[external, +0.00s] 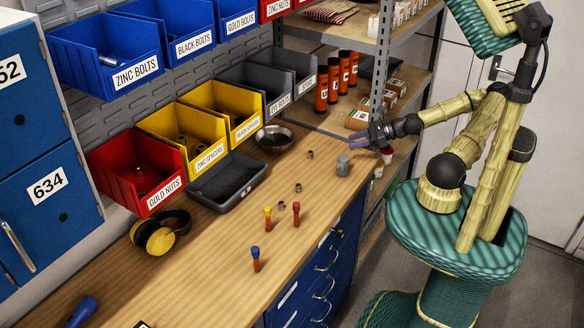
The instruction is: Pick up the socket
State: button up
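A grey metal cylinder (343,165), which looks like the socket, stands upright on the wooden workbench (195,262) near its right end. Smaller metal rings or nuts lie on the bench nearby, one at the back (310,155), one in the middle (298,188) and one further forward (282,204). I cannot tell for certain which small metal part is the socket. My gripper (357,144), with purple fingers, is over the right end of the bench, just behind and right of the grey cylinder and apart from it. It appears empty; its finger gap is too small to judge.
Red, yellow and blue screwdriver-like tools (256,259) stand on the bench. A black tray (229,183), a metal bowl (273,137) and yellow earmuffs (160,234) lie along the back, below the parts bins (162,195). Shelving (415,45) stands behind my gripper.

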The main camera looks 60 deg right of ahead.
send_near(312, 158)
jog(key=w, duration=0.1)
jog(key=w+a, duration=0.1)
jog(key=w, duration=0.1)
jog(key=shift+w+a, duration=0.45)
jog(key=shift+w, duration=0.15)
jog(key=shift+p+x, duration=0.7)
jog(key=shift+x, duration=1.95)
grip_shut()
